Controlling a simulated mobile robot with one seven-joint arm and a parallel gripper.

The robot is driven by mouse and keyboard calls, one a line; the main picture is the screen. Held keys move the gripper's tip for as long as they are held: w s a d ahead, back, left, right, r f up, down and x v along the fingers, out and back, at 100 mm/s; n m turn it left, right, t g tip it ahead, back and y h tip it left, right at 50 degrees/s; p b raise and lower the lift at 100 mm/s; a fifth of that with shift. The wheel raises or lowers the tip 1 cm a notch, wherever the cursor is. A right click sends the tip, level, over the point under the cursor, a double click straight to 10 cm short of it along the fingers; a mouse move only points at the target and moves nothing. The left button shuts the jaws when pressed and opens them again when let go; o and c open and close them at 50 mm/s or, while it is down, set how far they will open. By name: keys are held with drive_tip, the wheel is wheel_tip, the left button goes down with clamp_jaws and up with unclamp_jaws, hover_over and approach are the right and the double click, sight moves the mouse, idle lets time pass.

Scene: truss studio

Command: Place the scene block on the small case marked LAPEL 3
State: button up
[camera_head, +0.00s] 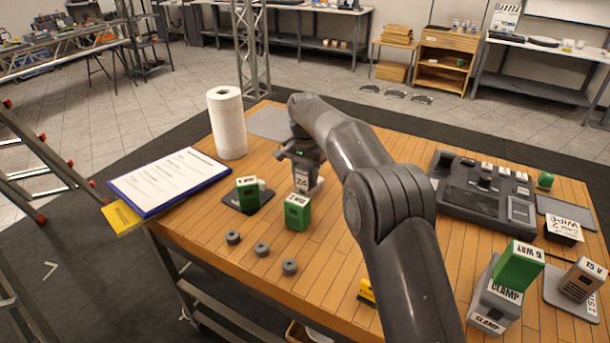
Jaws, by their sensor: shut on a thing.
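My gripper (302,166) is at the back middle of the wooden table, pointing down. It is shut on a small block (301,181) with a white label that seems to read 24. This may be the scene block; the word on it is too small to tell. The block is low, near the tabletop, and I cannot tell whether it touches anything below. I cannot read LAPEL 3 on anything. A green-sided block (297,212) with a pale marked top stands just in front of my gripper. Another green block (247,193) stands on a dark pad to the left.
A paper roll (228,125) and a clipboard (172,180) are at left. Several grey pucks (261,249) lie in front. A control console (484,195), a CAM 2 WIDE box (563,229), CLAMP cases (494,302) and a 15 V block (583,280) are at right.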

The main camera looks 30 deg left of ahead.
drive_tip(key=shift+f, duration=0.1)
drive_tip(key=o, duration=1)
wheel_tip(320, 180, up, 12)
drive_tip(key=shift+f, duration=0.1)
drive_tip(key=shift+r, duration=0.3)
